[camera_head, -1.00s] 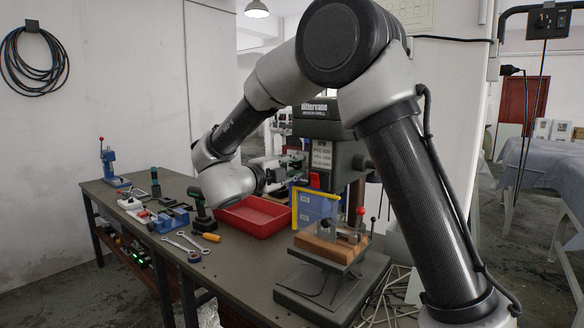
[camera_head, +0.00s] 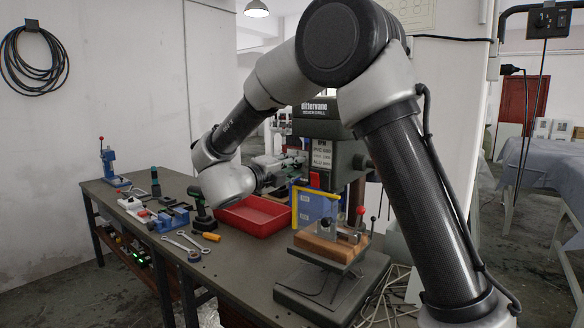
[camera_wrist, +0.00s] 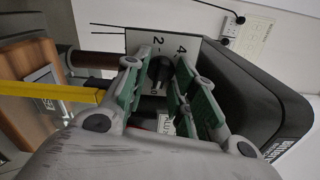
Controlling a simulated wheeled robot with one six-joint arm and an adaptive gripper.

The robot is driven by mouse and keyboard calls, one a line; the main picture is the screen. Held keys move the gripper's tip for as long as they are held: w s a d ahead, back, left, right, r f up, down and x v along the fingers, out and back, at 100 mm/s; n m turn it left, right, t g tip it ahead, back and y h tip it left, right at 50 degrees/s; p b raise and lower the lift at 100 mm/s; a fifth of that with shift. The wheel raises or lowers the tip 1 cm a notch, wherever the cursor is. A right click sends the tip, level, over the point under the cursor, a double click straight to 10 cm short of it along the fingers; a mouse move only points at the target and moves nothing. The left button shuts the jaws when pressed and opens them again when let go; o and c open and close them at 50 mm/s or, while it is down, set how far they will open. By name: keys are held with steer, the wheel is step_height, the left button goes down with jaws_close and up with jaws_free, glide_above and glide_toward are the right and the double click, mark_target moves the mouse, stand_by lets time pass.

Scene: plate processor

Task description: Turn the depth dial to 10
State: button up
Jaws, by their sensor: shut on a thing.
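The depth dial (camera_wrist: 160,68) is a dark knob on a pale scale plate (camera_wrist: 140,42) with black numbers. In the wrist view, a 2 and a 4 show above the knob and a 0 below it. My gripper (camera_wrist: 158,76) has one green-padded finger on each side of the knob and is shut on it. The knob's pointer cannot be read clearly. In the head view my gripper (camera_head: 286,164) reaches the left side of the bench drill (camera_head: 322,124); the dial itself is hidden there.
A yellow-framed guard (camera_head: 316,207) stands below the drill head, near my gripper. A wooden block (camera_head: 318,247) is clamped on the drill table. A red tray (camera_head: 254,217), a cordless drill (camera_head: 200,208) and spanners (camera_head: 181,241) lie on the bench.

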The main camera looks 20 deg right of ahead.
steer(key=o, duration=0.6)
steer(key=shift+o, duration=0.2)
steer(key=shift+a, duration=0.1)
steer(key=v, duration=1.2)
